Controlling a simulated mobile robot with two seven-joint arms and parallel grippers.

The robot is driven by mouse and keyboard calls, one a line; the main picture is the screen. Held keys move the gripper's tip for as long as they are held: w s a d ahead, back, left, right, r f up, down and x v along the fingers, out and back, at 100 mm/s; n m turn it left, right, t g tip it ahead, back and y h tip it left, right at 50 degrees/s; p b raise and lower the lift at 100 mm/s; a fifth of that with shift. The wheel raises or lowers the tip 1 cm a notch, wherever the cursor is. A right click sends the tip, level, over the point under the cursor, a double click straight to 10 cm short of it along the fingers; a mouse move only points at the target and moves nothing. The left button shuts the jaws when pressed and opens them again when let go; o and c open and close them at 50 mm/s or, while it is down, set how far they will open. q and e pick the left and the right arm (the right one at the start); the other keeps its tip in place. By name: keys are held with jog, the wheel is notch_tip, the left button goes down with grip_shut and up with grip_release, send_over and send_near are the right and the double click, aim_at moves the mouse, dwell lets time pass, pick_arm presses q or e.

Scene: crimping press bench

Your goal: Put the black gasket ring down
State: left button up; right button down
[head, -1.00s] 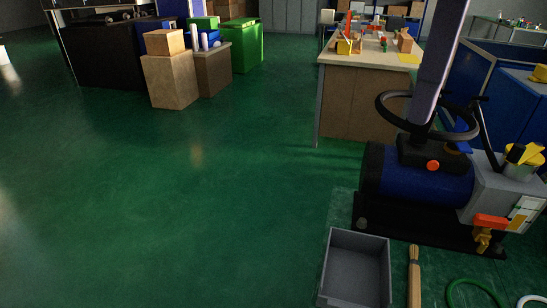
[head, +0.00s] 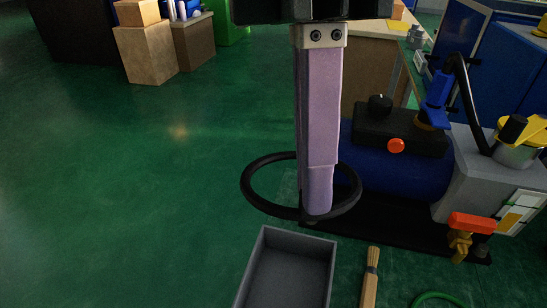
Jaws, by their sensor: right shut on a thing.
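The black gasket ring (head: 250,194) hangs in the air near the middle of the head view, roughly level. My right gripper (head: 316,212) comes down from the top with its pale pinkish finger and is shut on the near side of the ring. Part of the ring is hidden behind the finger. The ring appears just above and behind the grey open bin (head: 330,246) in the picture; its exact height over the floor cannot be told. My left gripper is not in view.
A blue press machine (head: 400,175) with a red knob (head: 396,145) stands right of the ring. A wooden-handled tool (head: 370,280) and a green ring (head: 440,297) lie at lower right. Boxes (head: 150,55) stand at back left. The green floor (head: 110,190) at left is clear.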

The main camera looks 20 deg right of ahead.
jog(key=w+b+x, duration=0.1)
jog(key=b+x, duration=0.1)
jog(key=x, duration=0.4)
jog(key=w+b+x, duration=0.2)
jog(key=x, duration=0.5)
jog(key=w+f+b+x, duration=0.1)
jog(key=b+x, duration=0.1)
jog(key=x, duration=0.4)
jog(key=shift+w+a+f, duration=0.1)
jog(key=shift+f, duration=0.2)
jog(key=shift+f, duration=0.1)
jog(key=c, duration=1.4)
grip_release()
jog(key=shift+c, duration=0.2)
jog(key=o, duration=0.4)
